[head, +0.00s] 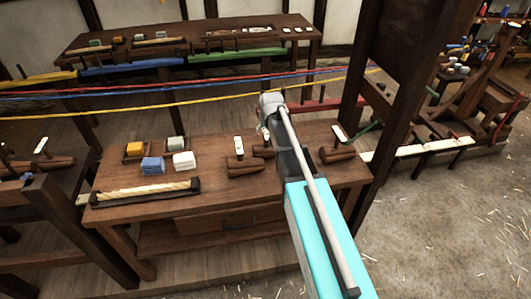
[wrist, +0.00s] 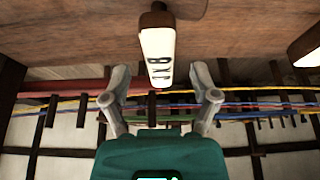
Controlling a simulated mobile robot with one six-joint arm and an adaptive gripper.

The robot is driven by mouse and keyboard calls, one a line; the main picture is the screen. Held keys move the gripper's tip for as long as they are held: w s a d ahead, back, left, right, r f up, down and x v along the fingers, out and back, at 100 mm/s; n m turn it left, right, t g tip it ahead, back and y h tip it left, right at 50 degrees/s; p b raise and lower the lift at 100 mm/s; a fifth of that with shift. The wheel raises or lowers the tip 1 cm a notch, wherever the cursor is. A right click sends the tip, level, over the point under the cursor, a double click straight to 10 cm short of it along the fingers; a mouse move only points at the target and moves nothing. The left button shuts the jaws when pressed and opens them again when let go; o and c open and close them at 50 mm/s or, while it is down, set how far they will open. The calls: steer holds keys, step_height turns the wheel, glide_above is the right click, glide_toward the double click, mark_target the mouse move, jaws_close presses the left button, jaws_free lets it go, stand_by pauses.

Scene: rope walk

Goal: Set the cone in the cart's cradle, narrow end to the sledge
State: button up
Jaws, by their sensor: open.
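Brown rounded wooden pieces lie on the near bench in the head view, one left of my arm (head: 248,165) and one right of it (head: 338,154). White tags stand by them (head: 239,146) (head: 339,132). I cannot tell which piece is the cone, or which end is narrow. My gripper is at the arm's end above the bench, its fingertips not clear in the head view. In the wrist view my gripper (wrist: 160,75) is open and empty, with a white lettered tag (wrist: 158,58) in line between its fingers. I cannot make out the cart's cradle or the sledge for certain.
The near bench (head: 220,200) also carries a rope piece in a dark holder (head: 145,192), blue cloths (head: 152,164), white cloths (head: 184,161) and a yellow block (head: 135,149). Red, blue and yellow ropes (head: 200,88) stretch behind it. A dark post (head: 385,110) stands right of my arm.

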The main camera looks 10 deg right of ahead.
steer(key=shift+b+x, duration=0.9)
steer(key=shift+x, duration=0.4)
steer(key=shift+c, duration=0.2)
jaws_close()
